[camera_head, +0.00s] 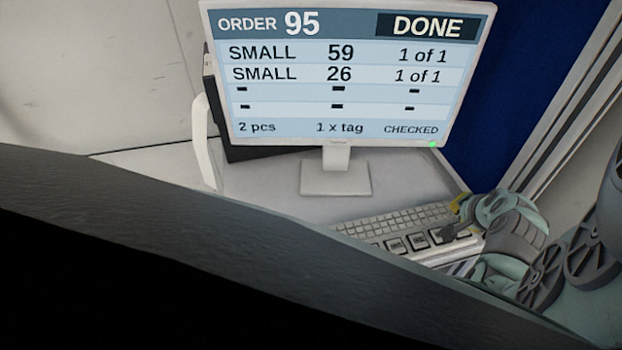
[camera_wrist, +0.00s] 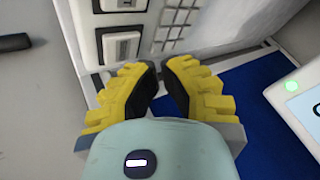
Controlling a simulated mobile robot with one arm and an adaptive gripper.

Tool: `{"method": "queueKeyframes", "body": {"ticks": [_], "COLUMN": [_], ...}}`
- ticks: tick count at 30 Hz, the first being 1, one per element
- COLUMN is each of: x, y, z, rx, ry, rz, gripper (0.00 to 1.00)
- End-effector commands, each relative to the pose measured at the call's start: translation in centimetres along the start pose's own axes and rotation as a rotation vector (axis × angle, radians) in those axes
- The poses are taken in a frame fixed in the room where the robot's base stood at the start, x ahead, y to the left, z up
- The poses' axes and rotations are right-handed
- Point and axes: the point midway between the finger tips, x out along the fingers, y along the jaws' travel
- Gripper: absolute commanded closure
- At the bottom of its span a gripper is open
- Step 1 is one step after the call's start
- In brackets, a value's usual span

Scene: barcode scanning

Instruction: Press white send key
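A row of several large white keys in dark frames (camera_head: 395,245) lies along the front of the keyboard in the head view. No label is readable, so I cannot tell which is the send key. In the wrist view two of the white keys show, one (camera_wrist: 122,46) up and left of my fingertips. My gripper (camera_wrist: 160,68) has yellow fingers with black pads, and their tips come nearly together with nothing between them. In the head view my gripper (camera_head: 460,206) is at the keyboard's right end, partly hidden by its own wrist. I cannot tell whether it touches the keyboard.
A monitor (camera_head: 335,170) stands behind the keyboard (camera_head: 400,222) on a pale desk (camera_head: 270,185). Its screen reads ORDER 95, DONE, CHECKED, with a green light (camera_head: 432,144) at its lower right. A blue panel (camera_head: 530,60) is at the right. A dark surface hides the lower left.

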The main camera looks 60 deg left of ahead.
Motion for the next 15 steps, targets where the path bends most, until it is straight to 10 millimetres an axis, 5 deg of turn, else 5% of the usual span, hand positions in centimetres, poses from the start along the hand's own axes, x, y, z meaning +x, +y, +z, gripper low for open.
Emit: {"method": "queueKeyframes", "body": {"ticks": [15], "x": [0.37], "y": [0.34], "z": [0.11], "rx": [0.002], "ry": [0.003], "rz": [0.001], "gripper": [1.00]}}
